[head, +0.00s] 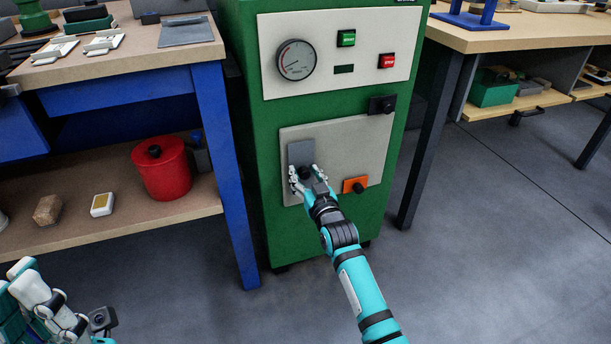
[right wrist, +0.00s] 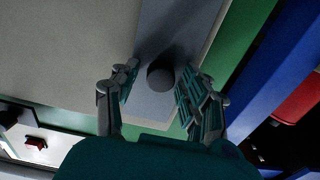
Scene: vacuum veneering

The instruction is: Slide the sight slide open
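The sight slide (head: 300,152) is a dark grey upright plate on the left part of a light panel on the green cabinet's front. Its black round knob (head: 304,173) sits low on it and shows in the right wrist view (right wrist: 160,75). My right gripper (head: 309,174) is at the knob, partly covering it in the head view. In the right wrist view, its open fingers (right wrist: 158,88) stand on either side of the knob, with gaps visible; contact cannot be told. My left gripper (head: 40,302) is at the lower left, away from the cabinet; its finger opening is unclear.
The green cabinet (head: 262,215) has a gauge (head: 296,60), buttons, a black latch (head: 382,105) and an orange latch (head: 355,185). A blue-legged bench (head: 215,130) holding a red canister (head: 162,170) stands left. Another bench (head: 480,40) stands right. The floor in front is clear.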

